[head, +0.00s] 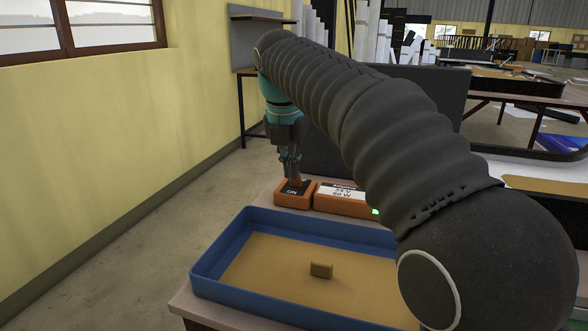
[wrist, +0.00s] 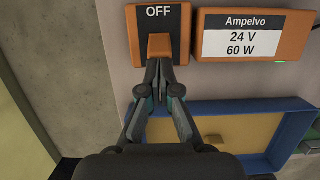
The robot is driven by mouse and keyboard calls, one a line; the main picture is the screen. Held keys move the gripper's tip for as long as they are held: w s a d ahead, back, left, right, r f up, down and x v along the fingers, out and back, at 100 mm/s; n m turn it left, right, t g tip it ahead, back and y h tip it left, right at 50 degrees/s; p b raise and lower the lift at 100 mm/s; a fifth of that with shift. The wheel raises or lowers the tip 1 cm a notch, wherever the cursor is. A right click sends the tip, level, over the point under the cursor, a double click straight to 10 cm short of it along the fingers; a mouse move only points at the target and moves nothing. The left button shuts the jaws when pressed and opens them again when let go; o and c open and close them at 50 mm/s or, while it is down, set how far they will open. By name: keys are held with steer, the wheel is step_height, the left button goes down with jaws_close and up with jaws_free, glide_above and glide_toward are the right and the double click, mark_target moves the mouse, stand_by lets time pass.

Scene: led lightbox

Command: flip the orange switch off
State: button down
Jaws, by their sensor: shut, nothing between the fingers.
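The orange switch (wrist: 159,45) is a short lever on a black plate in an orange housing. OFF is printed on the far side of the plate in the wrist view; ON shows on the near side in the head view. The lever (head: 297,182) sits away from the OFF label and seems to lean to the ON side. My gripper (wrist: 159,66) is shut and empty, its fingertips right at the lever's near side; I cannot tell whether they touch. In the head view my gripper (head: 290,172) is pointed down over the switch.
An orange power box (head: 340,200) labelled Ampelvo, 24 V, 60 W stands just right of the switch, its green light (head: 375,211) lit. A blue-rimmed tray (head: 222,240) lies in front with a small brown block (head: 321,270) in it. A yellow wall is left.

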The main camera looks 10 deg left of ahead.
steer(key=shift+w+d+p, duration=0.1)
steer(key=shift+w+p, duration=0.4)
steer(key=shift+w, duration=0.05)
steer(key=shift+w+f, duration=0.15)
steer(key=shift+w, duration=0.4)
steer(key=shift+s, duration=0.1)
steer(key=shift+s+f, duration=0.1)
steer(key=shift+s, duration=0.5)
steer(key=shift+w+r, duration=0.2)
steer(key=shift+r, duration=0.35)
steer(key=w+v, duration=0.1)
steer(key=v, duration=0.5)
steer(key=shift+r, duration=0.3)
steer(key=shift+w, duration=0.1)
